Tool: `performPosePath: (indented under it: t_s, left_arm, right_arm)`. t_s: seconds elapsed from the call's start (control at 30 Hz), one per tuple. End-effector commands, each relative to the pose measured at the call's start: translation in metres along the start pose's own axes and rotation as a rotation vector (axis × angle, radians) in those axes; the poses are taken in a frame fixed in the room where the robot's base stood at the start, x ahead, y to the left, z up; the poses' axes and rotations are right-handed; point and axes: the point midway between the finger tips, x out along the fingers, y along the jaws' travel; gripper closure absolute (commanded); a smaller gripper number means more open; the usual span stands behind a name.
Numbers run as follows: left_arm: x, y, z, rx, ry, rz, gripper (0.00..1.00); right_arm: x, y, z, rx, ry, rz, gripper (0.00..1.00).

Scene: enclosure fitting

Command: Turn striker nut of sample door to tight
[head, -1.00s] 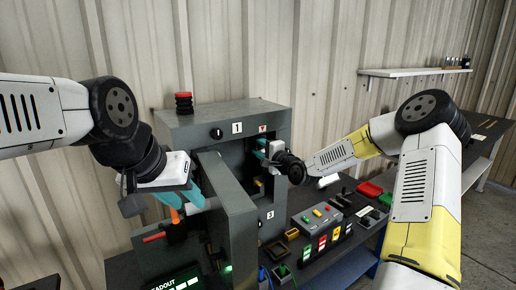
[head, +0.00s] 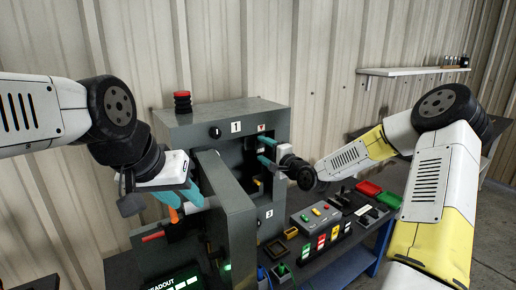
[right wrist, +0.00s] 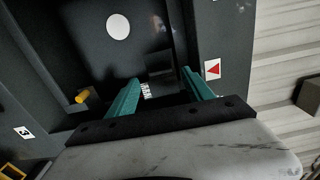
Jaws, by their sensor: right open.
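The sample door (head: 232,215) of the grey enclosure (head: 190,125) stands swung open toward me. My left gripper (head: 180,199) is by the door's left side, with teal fingers close to an orange part (head: 174,214); I cannot tell if they grip it. My right gripper (head: 263,152) is open at the enclosure's right edge, fingers pointing into the opening. In the right wrist view its fingers (right wrist: 160,78) are apart, with a small ribbed light piece (right wrist: 147,90) showing between them, farther in. I cannot tell whether this piece is the striker nut.
A yellow knob (right wrist: 82,97) and a white disc (right wrist: 118,26) show in the right wrist view. A red-triangle label (right wrist: 213,69) lies beside the right finger. A control box (head: 316,214), switches and red and green bins (head: 368,188) occupy the bench at right.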

Motion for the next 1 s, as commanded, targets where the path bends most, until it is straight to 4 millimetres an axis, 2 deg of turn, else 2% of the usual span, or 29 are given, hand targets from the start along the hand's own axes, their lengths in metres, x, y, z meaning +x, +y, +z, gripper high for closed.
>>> performPosePath:
  t_s: [0.1, 0.23, 0.67, 0.87, 1.0]
  left_arm:
    - [0.000, 0.000, 0.000, 0.000, 0.000, 0.000, 0.64]
    - [0.000, 0.000, 0.000, 0.000, 0.000, 0.000, 0.64]
    - [0.000, 0.000, 0.000, 0.000, 0.000, 0.000, 0.64]
    - [0.000, 0.000, 0.000, 0.000, 0.000, 0.000, 0.64]
    - [0.000, 0.000, 0.000, 0.000, 0.000, 0.000, 0.64]
  right_arm:
    - [-0.020, 0.000, -0.001, 0.000, 0.002, 0.001, 0.40]
    - [-0.032, 0.000, 0.000, 0.000, 0.001, 0.001, 0.40]
    - [-0.036, 0.001, 0.002, -0.015, -0.003, 0.013, 0.40]
    - [-0.045, 0.014, 0.017, -0.227, -0.029, 0.193, 0.40]
    - [-0.070, 0.021, 0.022, -0.465, -0.049, 0.398, 0.40]
